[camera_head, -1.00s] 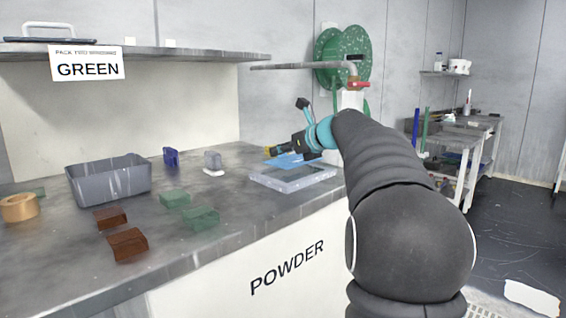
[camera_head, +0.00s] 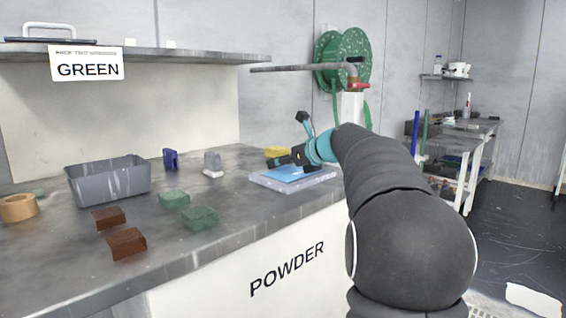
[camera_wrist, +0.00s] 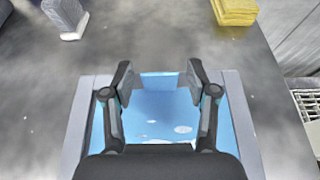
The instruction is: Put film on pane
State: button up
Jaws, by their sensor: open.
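The film is a thin blue sheet (camera_head: 297,174) lying over the grey-framed pane (camera_head: 262,181) near the counter's front edge. In the wrist view the film (camera_wrist: 165,108), with pale spots on it, lies between the side bars of the pane's frame (camera_wrist: 76,130). Its far edge looks close to the frame's far side. My gripper (camera_wrist: 160,80) is open above the film, with one finger on each side and nothing held between them. My gripper and hand hide the near part of film and pane. Whether the film lies fully flat I cannot tell.
A yellow block (camera_head: 277,152) sits behind the pane, and a grey-and-white piece (camera_head: 213,164) to its left. Green blocks (camera_head: 201,218), brown blocks (camera_head: 126,243), a grey bin (camera_head: 108,184) and a tape roll (camera_head: 18,207) are further left.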

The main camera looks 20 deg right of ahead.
jog(key=v, duration=1.2)
jog(key=shift+r, duration=0.15)
